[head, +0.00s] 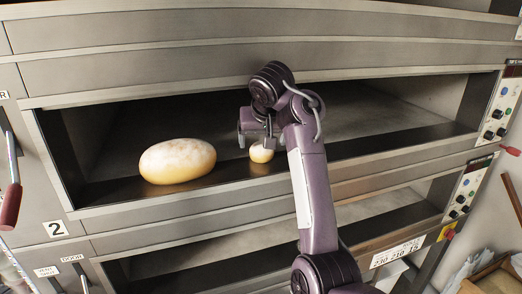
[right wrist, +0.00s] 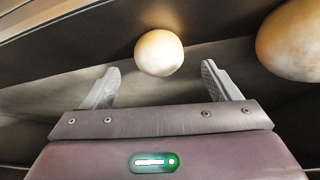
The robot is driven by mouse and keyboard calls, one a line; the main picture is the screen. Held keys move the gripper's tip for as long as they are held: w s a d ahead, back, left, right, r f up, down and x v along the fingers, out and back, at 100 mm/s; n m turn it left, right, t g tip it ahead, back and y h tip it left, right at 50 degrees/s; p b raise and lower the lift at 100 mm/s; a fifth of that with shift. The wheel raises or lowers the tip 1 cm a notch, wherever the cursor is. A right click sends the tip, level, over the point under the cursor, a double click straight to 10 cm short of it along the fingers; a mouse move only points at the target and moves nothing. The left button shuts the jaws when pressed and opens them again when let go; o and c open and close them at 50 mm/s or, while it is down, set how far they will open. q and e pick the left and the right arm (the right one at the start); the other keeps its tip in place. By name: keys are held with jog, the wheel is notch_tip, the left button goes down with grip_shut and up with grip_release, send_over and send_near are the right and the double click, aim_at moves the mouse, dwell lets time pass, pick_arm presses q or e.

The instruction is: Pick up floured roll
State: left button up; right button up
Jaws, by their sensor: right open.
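The floured roll (head: 262,154) is small, round and pale, and sits near the front of the upper oven deck in the head view. It also shows in the right wrist view (right wrist: 159,53), just beyond the fingertips and roughly centred between them. My right gripper (head: 256,140) reaches into the deck opening and partly covers the roll from above. In the right wrist view its two fingers (right wrist: 160,82) are spread apart with nothing between them. My left gripper is not in view.
A large oval floured loaf (head: 178,161) lies left of the roll; the right wrist view shows it at the right edge (right wrist: 292,40). The oven deck (head: 400,118) is bare to the right. Its front sill and upper edge bound the opening. A control panel (head: 497,110) is at right.

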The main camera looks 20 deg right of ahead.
aim_at(262, 149)
jog(key=shift+w+d+f, duration=0.1)
jog(key=shift+w+f, duration=0.05)
jog(key=shift+f, duration=0.35)
jog(key=shift+w+f, duration=0.15)
jog(key=shift+f, duration=0.35)
jog(key=x, duration=0.3)
jog(key=shift+w+d+r, duration=0.1)
jog(key=shift+w+r, duration=0.05)
jog(key=shift+w+f, duration=0.25)
jog(key=shift+s+r, duration=0.1)
jog(key=shift+s, duration=0.05)
jog(key=shift+c, duration=0.4)
jog(key=c, duration=0.7)
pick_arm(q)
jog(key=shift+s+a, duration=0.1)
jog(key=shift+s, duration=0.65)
pick_arm(e)
jog(key=shift+c, duration=0.4)
